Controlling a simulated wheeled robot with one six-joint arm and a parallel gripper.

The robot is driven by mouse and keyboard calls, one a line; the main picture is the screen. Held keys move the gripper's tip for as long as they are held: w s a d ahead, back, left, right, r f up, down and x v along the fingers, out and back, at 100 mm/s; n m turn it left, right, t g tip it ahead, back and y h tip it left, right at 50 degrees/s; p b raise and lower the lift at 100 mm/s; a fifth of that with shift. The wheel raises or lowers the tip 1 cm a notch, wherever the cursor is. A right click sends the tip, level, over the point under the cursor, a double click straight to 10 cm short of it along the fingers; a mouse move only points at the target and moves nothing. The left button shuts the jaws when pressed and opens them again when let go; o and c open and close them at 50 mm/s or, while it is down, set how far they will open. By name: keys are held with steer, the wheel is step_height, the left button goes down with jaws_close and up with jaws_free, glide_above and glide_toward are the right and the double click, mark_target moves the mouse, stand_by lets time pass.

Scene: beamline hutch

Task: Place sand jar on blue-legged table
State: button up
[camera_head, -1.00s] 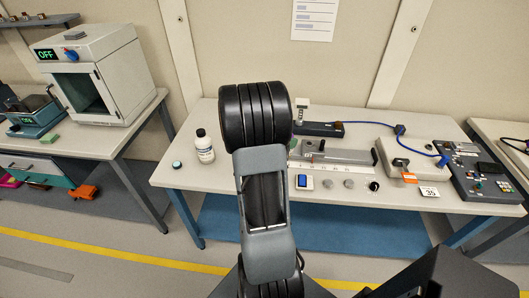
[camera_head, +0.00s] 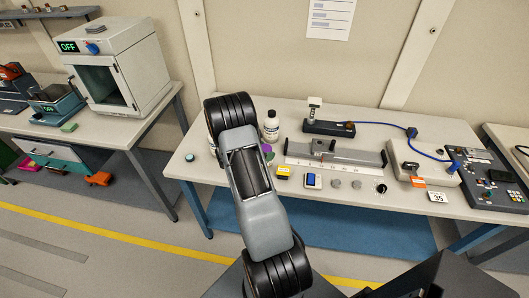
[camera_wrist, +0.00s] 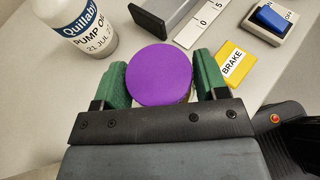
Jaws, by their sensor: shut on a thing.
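A round jar with a purple lid (camera_wrist: 158,76), which I take to be the sand jar, sits between the green fingers of my gripper (camera_wrist: 163,82) in the wrist view. The fingers are shut on it from both sides. Only its lid and a sliver of its side show; no label is visible. In the head view a bit of purple (camera_head: 267,149) shows beside my arm, over the blue-legged table (camera_head: 345,194). My arm hides the gripper there. I cannot tell whether the jar touches the tabletop.
A white pump-oil bottle (camera_wrist: 82,28) stands close left of the jar, also in the head view (camera_head: 271,126). A yellow BRAKE tag (camera_wrist: 232,64) and a blue switch (camera_head: 312,180) lie to the right. A rail with a scale (camera_head: 335,155) is behind. The table's front left is mostly clear.

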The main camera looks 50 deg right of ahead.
steer(key=shift+f, duration=0.6)
steer(key=shift+f, duration=0.1)
steer(key=shift+f, duration=0.1)
steer(key=o, duration=1.1)
